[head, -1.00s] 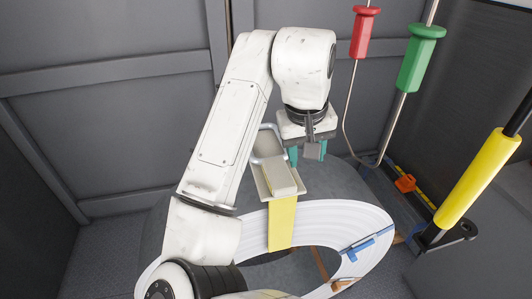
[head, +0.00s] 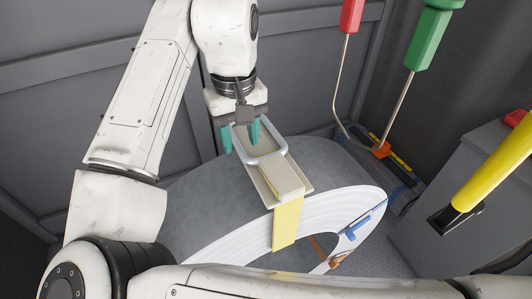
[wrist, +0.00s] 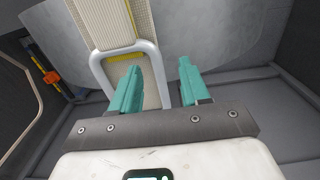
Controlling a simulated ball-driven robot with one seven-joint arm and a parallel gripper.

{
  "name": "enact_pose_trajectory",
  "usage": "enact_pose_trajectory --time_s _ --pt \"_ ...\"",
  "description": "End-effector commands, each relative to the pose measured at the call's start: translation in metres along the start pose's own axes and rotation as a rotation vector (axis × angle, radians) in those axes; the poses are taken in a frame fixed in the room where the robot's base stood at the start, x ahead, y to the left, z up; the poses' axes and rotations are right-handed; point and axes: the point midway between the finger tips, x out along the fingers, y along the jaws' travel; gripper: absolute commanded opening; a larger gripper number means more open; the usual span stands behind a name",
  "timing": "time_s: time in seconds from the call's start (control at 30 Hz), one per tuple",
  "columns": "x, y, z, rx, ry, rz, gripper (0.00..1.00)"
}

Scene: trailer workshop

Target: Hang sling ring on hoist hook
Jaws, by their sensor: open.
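The sling ring (head: 272,152) is a pale rounded metal frame at the upper end of a beige pad with a yellow strap (head: 286,224), lying over the big grey and white ring-shaped body. My gripper (head: 240,133) points down at the sling ring, its teal fingers apart and empty. In the wrist view, one side bar of the sling ring (wrist: 161,82) runs between the fingertips (wrist: 158,80); one finger overlaps the ring's opening and the other is outside it. I cannot tell their depth. I cannot clearly make out the hoist hook.
A red handle (head: 351,14) and a green handle (head: 424,38) on thin bent rods hang at the upper right. A yellow sleeve (head: 490,165) on a pole slants at the right. An orange block (head: 381,149) is at the back. Grey walls stand close behind.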

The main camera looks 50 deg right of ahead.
Motion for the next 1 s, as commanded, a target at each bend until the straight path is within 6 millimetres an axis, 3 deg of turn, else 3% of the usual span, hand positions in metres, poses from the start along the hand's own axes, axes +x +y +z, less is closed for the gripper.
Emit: enact_pose_trajectory --time_s 0.23,0.5,1.0 --pt "0.034 0.005 -0.004 -0.001 -0.002 0.000 0.46" --pt "0.041 0.005 -0.004 0.000 0.001 0.001 0.46" --pt "0.041 0.005 -0.004 0.001 0.001 0.000 0.00"
